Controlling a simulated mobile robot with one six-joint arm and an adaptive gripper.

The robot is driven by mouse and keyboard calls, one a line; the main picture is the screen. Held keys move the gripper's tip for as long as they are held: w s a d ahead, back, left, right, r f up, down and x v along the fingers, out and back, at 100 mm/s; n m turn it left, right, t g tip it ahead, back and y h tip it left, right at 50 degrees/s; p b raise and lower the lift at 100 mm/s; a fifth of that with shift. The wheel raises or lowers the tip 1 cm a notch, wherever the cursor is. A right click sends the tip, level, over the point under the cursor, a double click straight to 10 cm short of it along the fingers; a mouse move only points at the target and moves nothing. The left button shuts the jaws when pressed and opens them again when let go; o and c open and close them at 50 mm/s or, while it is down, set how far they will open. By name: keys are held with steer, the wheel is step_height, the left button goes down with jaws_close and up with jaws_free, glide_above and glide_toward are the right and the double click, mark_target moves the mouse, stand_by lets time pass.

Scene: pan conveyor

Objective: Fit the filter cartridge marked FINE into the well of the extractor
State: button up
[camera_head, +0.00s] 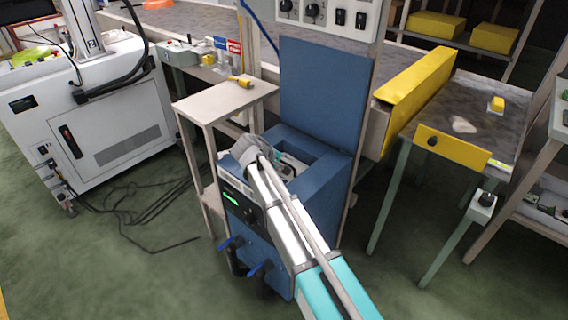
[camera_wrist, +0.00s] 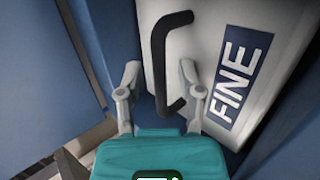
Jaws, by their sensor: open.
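The extractor (camera_head: 262,222) is a blue cabinet in the middle of the head view. Its blue lid (camera_head: 325,95) stands open over the well (camera_head: 325,158) in its top. The filter cartridge (camera_wrist: 205,35) fills the upper right of the wrist view, pale, with a black bar handle (camera_wrist: 160,60) and a dark FINE label. It lies between blue walls, turned at an angle in the picture; how deep it sits I cannot tell. My gripper (camera_wrist: 160,72) is open, one finger on each side of the handle. In the head view my arm mostly hides the gripper and cartridge.
A small beige side table (camera_head: 225,100) with a yellow object (camera_head: 240,81) stands close left of the extractor. A yellow-sided conveyor (camera_head: 420,95) is on the right. A white cabinet machine (camera_head: 95,120) and floor cables are on the left.

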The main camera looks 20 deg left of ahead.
steer(key=shift+r, duration=0.15)
steer(key=shift+s+a+r+p, duration=0.2)
steer(key=shift+r+p, duration=0.1)
steer(key=shift+p, duration=0.15)
steer(key=p+v, duration=0.7)
steer(key=v, duration=0.4)
steer(key=shift+r, duration=0.1)
steer(key=shift+s, duration=0.15)
stand_by(0.6)
